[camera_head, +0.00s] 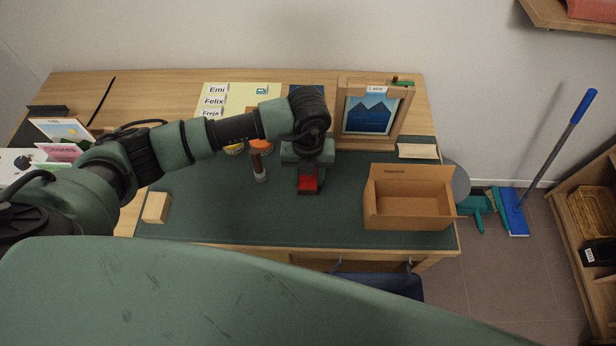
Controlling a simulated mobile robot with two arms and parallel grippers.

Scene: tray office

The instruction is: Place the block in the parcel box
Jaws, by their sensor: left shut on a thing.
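My left gripper (308,166) reaches over the middle of the desk and is shut on a red block (308,185). Only the lower part of the red block shows below the fingers. I cannot tell whether it touches the mat. The open brown parcel box (408,218) stands to the right of the gripper, near the desk's front right corner; its inside looks empty. A pale wooden block (155,208) lies at the left front of the mat. My right gripper is out of view.
A framed mountain picture (370,115) stands behind the gripper. A brown-handled tool (258,170) stands upright to its left, with a name sheet (240,92) behind. The green mat (330,220) is clear between gripper and box.

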